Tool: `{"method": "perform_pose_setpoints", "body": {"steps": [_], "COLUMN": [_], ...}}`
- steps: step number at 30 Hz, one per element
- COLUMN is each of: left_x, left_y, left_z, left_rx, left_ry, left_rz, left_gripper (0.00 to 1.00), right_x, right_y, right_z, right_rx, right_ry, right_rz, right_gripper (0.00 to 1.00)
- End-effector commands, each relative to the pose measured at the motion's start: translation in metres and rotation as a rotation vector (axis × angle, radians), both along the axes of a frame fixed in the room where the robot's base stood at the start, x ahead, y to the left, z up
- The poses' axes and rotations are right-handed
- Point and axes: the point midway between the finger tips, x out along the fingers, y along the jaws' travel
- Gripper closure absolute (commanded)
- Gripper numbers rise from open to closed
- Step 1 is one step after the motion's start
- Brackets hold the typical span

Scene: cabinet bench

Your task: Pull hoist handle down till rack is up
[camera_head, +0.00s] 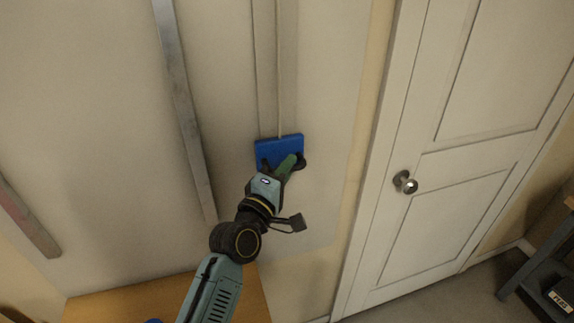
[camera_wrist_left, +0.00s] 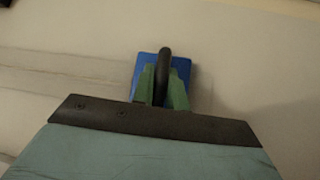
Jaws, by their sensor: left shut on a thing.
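The hoist handle is a blue block (camera_head: 280,147) with a black grip bar (camera_head: 300,161), set against the pale wall panel at the lower end of a vertical track and cord. In the left wrist view the black bar (camera_wrist_left: 163,62) stands in front of the blue plate (camera_wrist_left: 183,68). My left gripper (camera_head: 289,166) is at the block, its green fingers shut on the bar, one on each side in the left wrist view (camera_wrist_left: 162,88). The fingers hide part of the bar. I cannot make out a rack for certain. My right gripper is not in view.
A vertical track (camera_head: 267,70) with a thin cord (camera_head: 280,80) runs up from the block. A metal strip (camera_head: 185,110) is on the panel to the left. A wooden top (camera_head: 130,300) lies below. A white door (camera_head: 450,150) with a round knob (camera_head: 408,185) stands right.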

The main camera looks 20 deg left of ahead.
Motion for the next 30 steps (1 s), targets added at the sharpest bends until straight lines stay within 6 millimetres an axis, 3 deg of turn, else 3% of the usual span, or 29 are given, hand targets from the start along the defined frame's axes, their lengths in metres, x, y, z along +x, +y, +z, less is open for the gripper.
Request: {"method": "perform_pose_setpoints", "body": {"steps": [1,2,6,15,19,30], "left_x": [0.000,0.000,0.000,-0.001,-0.010,-0.084], "left_y": [0.000,0.000,0.000,0.000,0.002,0.017], "left_z": [-0.001,-0.001,0.000,0.001,-0.001,-0.013], "left_rx": [0.002,0.002,0.001,0.001,0.001,0.002], "left_ry": [0.003,0.003,0.001,-0.001,-0.001,0.002], "left_rz": [-0.001,-0.001,-0.001,0.000,0.000,0.000], "left_gripper": [1.00,0.83,0.65,0.64,0.64,0.64], "right_x": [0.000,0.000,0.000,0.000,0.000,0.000], "right_y": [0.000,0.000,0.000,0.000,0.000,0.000], "right_z": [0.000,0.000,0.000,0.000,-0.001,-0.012], "right_rx": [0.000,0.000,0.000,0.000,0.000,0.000], "right_ry": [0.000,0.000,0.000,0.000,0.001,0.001], "right_rz": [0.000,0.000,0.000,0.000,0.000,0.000], "right_gripper": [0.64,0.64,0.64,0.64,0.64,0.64]}}
